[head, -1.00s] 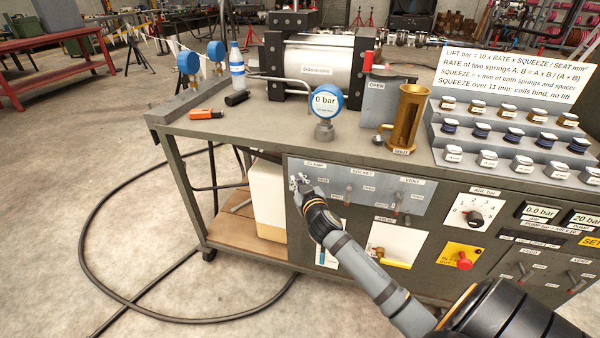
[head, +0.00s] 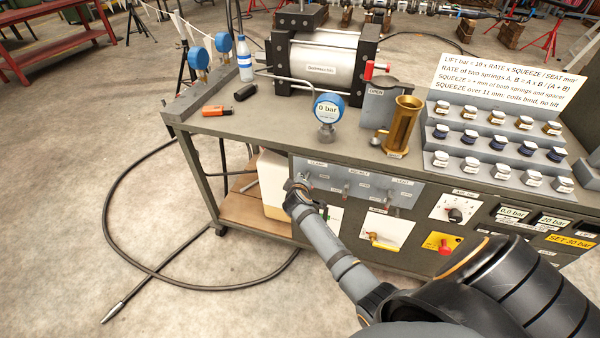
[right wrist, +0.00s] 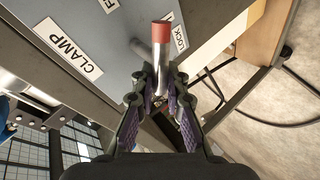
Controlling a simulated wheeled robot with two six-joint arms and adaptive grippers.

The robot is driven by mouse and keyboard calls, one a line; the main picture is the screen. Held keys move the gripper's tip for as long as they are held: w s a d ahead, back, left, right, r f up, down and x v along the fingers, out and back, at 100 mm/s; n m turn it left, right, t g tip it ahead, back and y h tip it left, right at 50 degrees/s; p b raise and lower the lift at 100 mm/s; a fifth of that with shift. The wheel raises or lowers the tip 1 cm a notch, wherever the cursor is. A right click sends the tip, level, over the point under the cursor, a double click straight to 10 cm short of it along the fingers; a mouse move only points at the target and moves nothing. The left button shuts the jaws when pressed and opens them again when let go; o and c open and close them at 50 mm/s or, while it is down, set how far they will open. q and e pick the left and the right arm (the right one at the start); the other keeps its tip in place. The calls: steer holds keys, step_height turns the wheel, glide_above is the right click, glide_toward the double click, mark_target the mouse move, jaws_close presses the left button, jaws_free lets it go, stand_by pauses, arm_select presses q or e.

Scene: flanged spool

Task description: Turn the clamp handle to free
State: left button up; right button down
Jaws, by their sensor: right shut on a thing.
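The clamp handle (right wrist: 160,55) is a metal lever with a red end, on the grey panel (right wrist: 112,25) beside the CLAMP label (right wrist: 70,47). In the right wrist view my right gripper (right wrist: 158,92) has its fingers on both sides of the lever and is shut on it. The lever's red end sticks out past the fingertips, near a label reading LOCK (right wrist: 180,38). In the head view my right gripper (head: 299,183) is at the left end of the panel and hides the handle. My left gripper does not show.
Socket (head: 347,190) and vent (head: 393,196) levers sit right of the clamp on the same panel. A blue 0 bar gauge (head: 328,107) and a brass cup (head: 404,125) stand on the bench top. A pale container (head: 275,187) stands on the lower shelf.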

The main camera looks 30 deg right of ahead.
steer(key=shift+w+a+f+n+g+h+p, duration=0.15)
steer(key=shift+n+g+h+p, duration=0.3)
steer(key=shift+n+g, duration=0.25)
steer(key=shift+f+n+g+h, duration=0.45)
steer(key=shift+n+g, duration=0.15)
steer(key=shift+n, duration=0.1)
steer(key=c, duration=1.4)
jaws_free()
steer(key=shift+s+a+r, duration=0.2)
steer(key=shift+s, duration=0.05)
steer(key=v, duration=0.7)
